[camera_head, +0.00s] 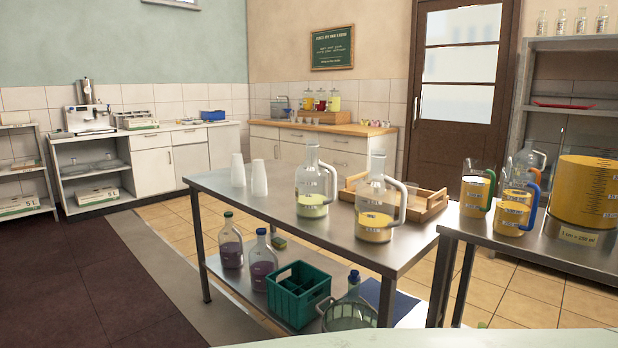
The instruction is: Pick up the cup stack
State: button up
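Two white cup stacks stand upright side by side on the steel table (268,206), near its left end at the back. The left cup stack (238,170) is slightly farther back than the right cup stack (259,178). A narrow gap shows between them. I cannot tell how many cups each holds. My gripper is not in view.
Right of the stacks stand a jug with pale green liquid (312,205), a jug with orange liquid (374,225) and a wooden tray (428,209). Bottles (232,255) and a green crate (298,308) are below. The dark floor (95,275) at left is clear.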

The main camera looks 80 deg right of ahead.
aim_at(259, 179)
jog(key=z, duration=2.3)
jog(key=u, duration=3.4)
jog(key=z, duration=1.65)
jog(key=i+l+z, duration=0.1)
jog(key=z, duration=0.3)
jog(key=i+z, duration=0.1)
jog(key=z, duration=0.25)
jog(key=i+z, duration=0.1)
jog(key=z, duration=0.3)
jog(key=i+z, duration=0.15)
jog(key=z, duration=0.25)
